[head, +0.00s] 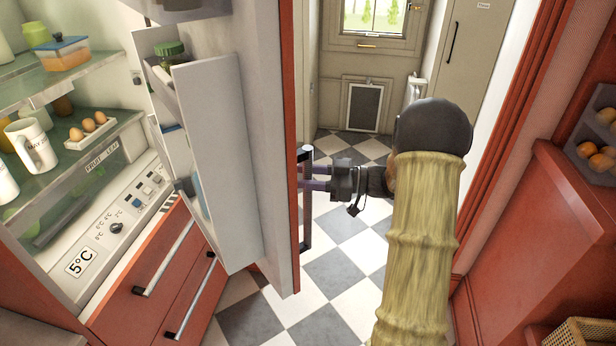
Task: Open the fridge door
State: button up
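The fridge door (283,130) stands open, swung out toward the middle of the picture, with its white inner shelves (215,160) facing left. Its dark bar handle (306,228) is on the red outer side, facing right. My gripper (312,178) is at the handle, coming from the right, with its purple fingers on either side of the bar's height. Whether the fingers are closed on the bar cannot be told. The fridge interior (75,140) shows at left, with glass shelves, an egg tray (88,131) and a white jug (32,145).
Red drawers (150,275) with bar handles lie below the fridge interior. A red cabinet (560,230) and fruit shelves (598,140) stand at right. A back door (375,55) with a pet flap is behind.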

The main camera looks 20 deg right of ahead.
jog(key=shift+d, duration=0.1)
jog(key=b+v, duration=0.5)
jog(key=v, duration=1.2)
jog(key=shift+d, duration=0.2)
